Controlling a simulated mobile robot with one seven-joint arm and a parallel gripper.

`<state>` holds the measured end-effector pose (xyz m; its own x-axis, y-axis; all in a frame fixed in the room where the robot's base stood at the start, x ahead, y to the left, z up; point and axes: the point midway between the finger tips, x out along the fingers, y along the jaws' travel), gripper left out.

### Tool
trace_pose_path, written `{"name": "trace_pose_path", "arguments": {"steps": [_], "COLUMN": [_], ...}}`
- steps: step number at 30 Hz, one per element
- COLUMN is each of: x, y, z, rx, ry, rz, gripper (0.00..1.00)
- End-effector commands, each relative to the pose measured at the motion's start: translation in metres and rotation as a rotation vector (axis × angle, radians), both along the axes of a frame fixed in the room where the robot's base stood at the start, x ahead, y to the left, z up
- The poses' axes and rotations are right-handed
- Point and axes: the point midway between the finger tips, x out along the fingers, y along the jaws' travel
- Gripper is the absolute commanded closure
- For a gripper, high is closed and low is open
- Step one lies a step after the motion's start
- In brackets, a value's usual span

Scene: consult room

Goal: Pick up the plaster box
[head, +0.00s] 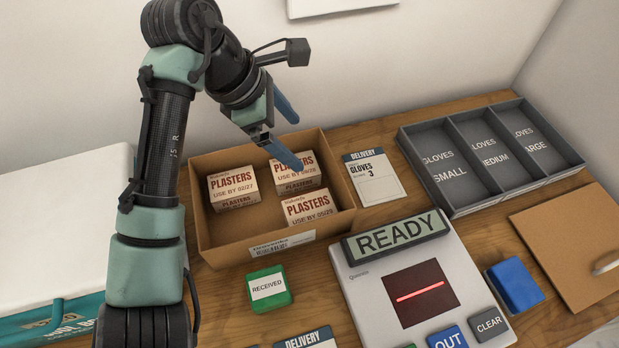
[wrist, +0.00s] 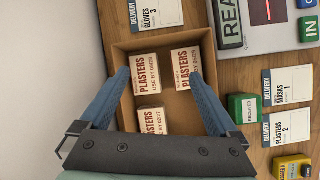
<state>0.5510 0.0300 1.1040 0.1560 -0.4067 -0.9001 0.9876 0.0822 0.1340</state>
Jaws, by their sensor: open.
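Three white plaster boxes with red print stand in an open cardboard carton (head: 205,240): a left one (head: 233,186) marked 02/27, a back right one (head: 297,186) and a front right one (head: 308,209). My gripper (head: 299,145) is open and empty above the carton's back right part, its blue fingers pointing down; one finger partly covers the back right box. In the wrist view the back right box (wrist: 147,73) shows between the fingers, nearer the left one. The front right box (wrist: 184,62) is partly behind the right finger, and the left box (wrist: 152,122) lies lower.
A scanner (head: 355,280) with a READY display stands in front right of the carton. A green RECEIVED block (head: 268,288) is before the carton, a gloves delivery card (head: 375,178) right of it. A grey glove tray (head: 490,205) stands farther right. The carton walls surround the boxes.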

Motion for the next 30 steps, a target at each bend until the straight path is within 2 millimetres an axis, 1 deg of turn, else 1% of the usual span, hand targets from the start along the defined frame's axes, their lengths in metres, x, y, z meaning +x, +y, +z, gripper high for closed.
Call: {"name": "trace_pose_path", "arguments": {"steps": [1,3,6,8,15,19,25,30], "x": [-0.011,-0.023,-0.033,-0.036,-0.038,-0.038,-0.038,-0.041], "y": [0.012,0.022,0.027,0.025,0.007,0.001,-0.005,-0.015], "z": [-0.014,-0.023,-0.033,-0.041,-0.082,-0.094,-0.106,-0.128], "rx": [-0.004,-0.009,-0.012,-0.013,-0.015,-0.012,-0.011,-0.012], "ry": [0.093,0.191,0.266,0.284,0.284,0.282,0.280,0.280], "rz": [0.053,0.109,0.150,0.158,0.158,0.159,0.159,0.160], "gripper": [0.04,0.04,0.04,0.04,0.04,0.04,0.04,0.04]}}
